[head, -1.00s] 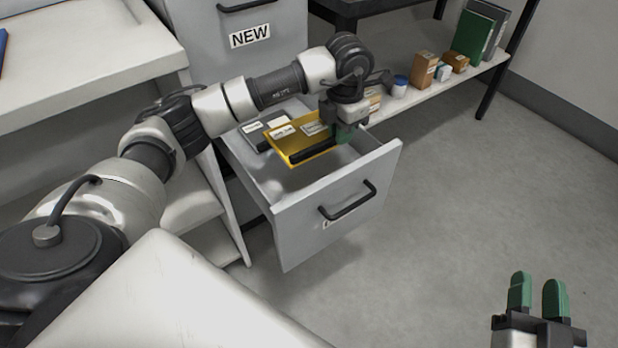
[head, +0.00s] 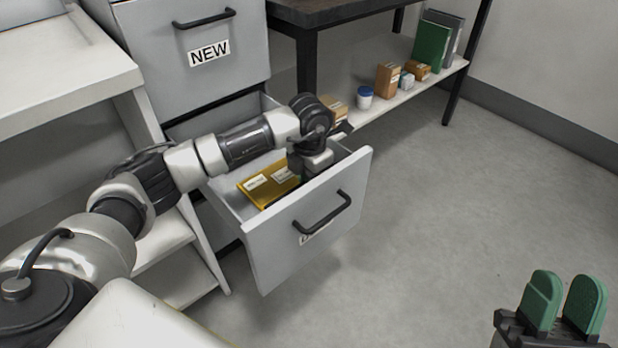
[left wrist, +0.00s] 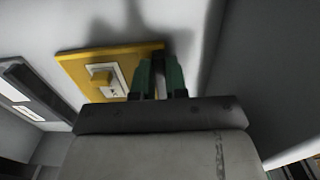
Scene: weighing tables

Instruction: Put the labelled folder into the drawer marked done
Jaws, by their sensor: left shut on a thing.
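The yellow folder (head: 262,190) with white labels is inside the open lower drawer (head: 275,245). It also shows in the left wrist view (left wrist: 80,67), against the pale drawer interior. My left gripper (left wrist: 160,78) is shut on the folder's edge, down inside the drawer. In the head view its fingers are largely hidden by the wrist. The drawer front's label is mostly hidden under its handle, so I cannot read it. My right gripper (head: 563,300) is empty at the lower right, its green fingers apart.
A closed drawer marked NEW (head: 205,55) is above the open one. A dark, labelled flat item (left wrist: 30,95) lies beside the folder. A shelf at the back right holds boxes, a blue-lidded jar (head: 364,97) and a green binder (head: 431,46). The floor (head: 440,210) is clear.

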